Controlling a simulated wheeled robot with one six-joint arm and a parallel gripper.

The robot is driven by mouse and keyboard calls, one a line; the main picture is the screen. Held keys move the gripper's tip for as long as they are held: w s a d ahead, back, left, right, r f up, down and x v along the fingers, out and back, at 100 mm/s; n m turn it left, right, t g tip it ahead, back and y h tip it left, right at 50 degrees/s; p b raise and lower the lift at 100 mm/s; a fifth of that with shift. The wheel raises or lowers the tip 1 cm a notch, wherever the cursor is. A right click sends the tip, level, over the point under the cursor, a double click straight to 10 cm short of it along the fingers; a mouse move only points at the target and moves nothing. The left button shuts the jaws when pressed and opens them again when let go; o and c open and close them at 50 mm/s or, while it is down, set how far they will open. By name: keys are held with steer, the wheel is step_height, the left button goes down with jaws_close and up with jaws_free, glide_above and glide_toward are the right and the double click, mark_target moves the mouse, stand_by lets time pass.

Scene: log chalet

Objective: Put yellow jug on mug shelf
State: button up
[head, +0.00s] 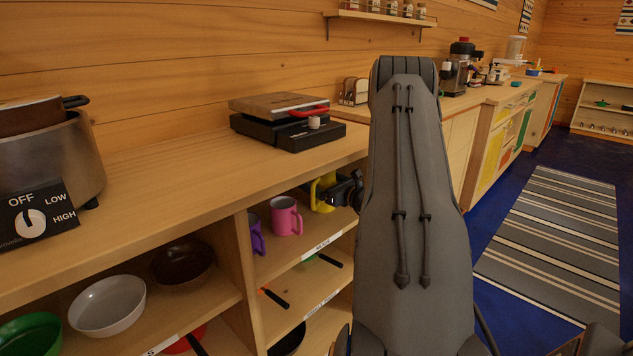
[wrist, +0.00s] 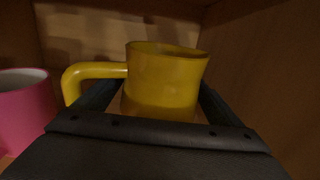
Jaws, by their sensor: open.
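The yellow jug (head: 322,194) is inside the mug shelf (head: 272,264), to the right of a pink mug (head: 285,216). In the wrist view the jug (wrist: 166,78) looks upright, with its handle pointing left. My gripper (head: 345,190) reaches into the shelf from the right. In the wrist view its open jaws (wrist: 158,100) lie on either side of the jug. The gripper hides the jug's base, so I cannot see its contact with the shelf board. The pink mug (wrist: 24,108) is left of the jaws.
A purple mug (head: 255,234) stands left of the pink one. A wooden divider bounds the compartment on the left, and the counter (head: 190,185) covers it. Bowls (head: 108,305) fill the left compartment. My arm blocks part of the view.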

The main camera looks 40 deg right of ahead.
steer(key=s, duration=0.7)
steer(key=s+d, duration=0.1)
steer(key=s, duration=0.3)
steer(key=shift+s, duration=0.3)
